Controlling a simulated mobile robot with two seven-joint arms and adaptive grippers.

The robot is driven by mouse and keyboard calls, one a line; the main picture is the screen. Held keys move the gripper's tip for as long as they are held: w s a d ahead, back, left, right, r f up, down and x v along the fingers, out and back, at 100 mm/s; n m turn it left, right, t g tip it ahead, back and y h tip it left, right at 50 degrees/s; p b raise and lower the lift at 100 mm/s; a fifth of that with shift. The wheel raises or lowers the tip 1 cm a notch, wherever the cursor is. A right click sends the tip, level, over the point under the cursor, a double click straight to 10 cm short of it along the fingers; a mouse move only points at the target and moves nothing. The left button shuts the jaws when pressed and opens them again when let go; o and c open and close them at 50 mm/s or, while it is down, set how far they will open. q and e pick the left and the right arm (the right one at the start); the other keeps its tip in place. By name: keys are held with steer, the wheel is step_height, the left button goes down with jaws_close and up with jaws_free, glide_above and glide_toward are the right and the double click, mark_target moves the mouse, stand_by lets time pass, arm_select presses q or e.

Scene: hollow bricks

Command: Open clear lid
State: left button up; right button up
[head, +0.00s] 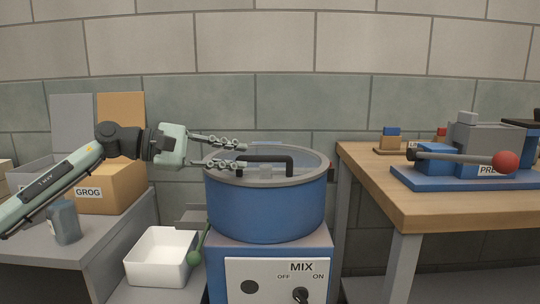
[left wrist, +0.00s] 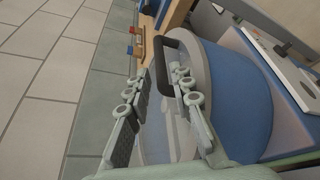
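The clear lid (head: 308,159) lies flat in its grey rim on top of the blue mixer drum (head: 266,212). A black bar handle (head: 268,158) stands up from the lid. My left gripper (head: 244,151) reaches in from the left over the drum's left rim, its fingers spread. Its fingertips are close to the left end of the handle. In the left wrist view the open fingers (left wrist: 158,78) show with the handle (left wrist: 187,78) close to the right finger; I cannot tell if they touch. My right gripper is in neither view.
A mixer base with a control panel (head: 275,280) is under the drum. A white bin (head: 160,257) and a GROG box (head: 105,187) are at left. A wooden bench (head: 375,180) with a blue press (head: 465,175), its red-knobbed lever pointing right, stands at right.

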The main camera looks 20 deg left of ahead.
mark_target(257, 157)
arm_select(q)
steer(key=shift+w+d+p, duration=0.15)
steer(key=shift+w+d, duration=0.1)
steer(key=shift+d, duration=0.35)
steer(key=shift+w+d+p, duration=0.15)
steer(key=shift+w+d, duration=0.1)
steer(key=shift+d, duration=0.3)
steer(key=x, duration=0.3)
steer(key=shift+w+d+f+p, duration=0.2)
steer(key=shift+f+p, duration=0.05)
steer(key=shift+p, duration=0.1)
steer(key=shift+w+d+f, duration=0.15)
steer(key=shift+w+d, duration=0.2)
steer(key=shift+d, duration=0.05)
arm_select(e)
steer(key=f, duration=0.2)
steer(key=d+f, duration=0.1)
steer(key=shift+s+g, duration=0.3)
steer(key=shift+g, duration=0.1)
arm_select(q)
steer(key=shift+c, duration=0.2)
jaws_close()
